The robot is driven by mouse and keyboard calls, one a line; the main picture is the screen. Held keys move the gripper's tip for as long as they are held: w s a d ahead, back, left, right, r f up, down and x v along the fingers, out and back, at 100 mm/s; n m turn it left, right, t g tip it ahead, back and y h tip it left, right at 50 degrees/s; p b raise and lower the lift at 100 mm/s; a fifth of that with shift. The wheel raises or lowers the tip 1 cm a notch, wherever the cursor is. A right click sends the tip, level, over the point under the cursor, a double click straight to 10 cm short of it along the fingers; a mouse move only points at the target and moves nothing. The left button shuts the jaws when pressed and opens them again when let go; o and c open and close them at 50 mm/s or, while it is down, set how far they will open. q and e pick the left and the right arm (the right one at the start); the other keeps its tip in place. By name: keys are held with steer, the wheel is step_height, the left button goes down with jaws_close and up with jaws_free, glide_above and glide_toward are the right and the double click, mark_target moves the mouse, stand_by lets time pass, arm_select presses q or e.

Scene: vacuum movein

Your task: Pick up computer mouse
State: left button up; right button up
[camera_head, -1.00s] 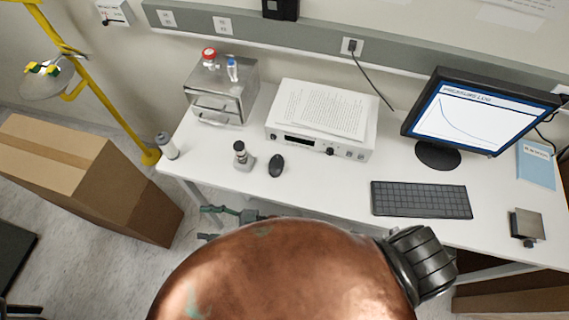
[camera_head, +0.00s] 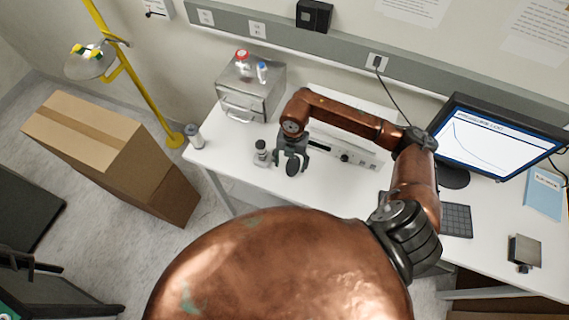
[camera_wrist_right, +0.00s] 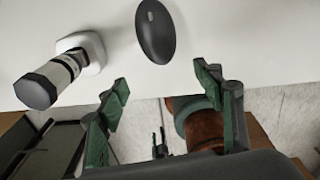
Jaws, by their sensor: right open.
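The dark, oval computer mouse (camera_head: 292,169) lies on the white desk, near its front edge. It also shows at the top of the right wrist view (camera_wrist_right: 155,31). My right gripper (camera_head: 291,161) reaches over the desk from the right and is above the mouse, partly covering it in the head view. In the wrist view its two green fingers (camera_wrist_right: 163,80) are spread with nothing between them. The mouse lies beyond the fingertips there, apart from them.
A small white device with a dark top (camera_head: 262,153) stands just left of the mouse. A metal drawer box (camera_head: 250,92) stands behind it, a grey bottle (camera_head: 194,136) at the desk's left end. A monitor (camera_head: 490,140) and keyboard (camera_head: 457,221) are at right.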

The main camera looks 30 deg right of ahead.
mark_target(292, 167)
steer(key=shift+w+d+r+h, duration=0.3)
steer(key=shift+w+d, duration=0.3)
steer(key=shift+d, duration=0.15)
steer(key=shift+w+d+f, duration=0.1)
steer(key=shift+d+f, duration=0.05)
steer(key=shift+f, duration=0.15)
steer(key=shift+f+p, duration=0.4)
steer(key=shift+f, duration=0.55)
step_height(292, 167, down, 4)
steer(key=shift+f+p, duration=0.15)
steer(key=shift+p, duration=0.8)
steer(key=shift+f, duration=0.4)
steer(key=c, duration=1.3)
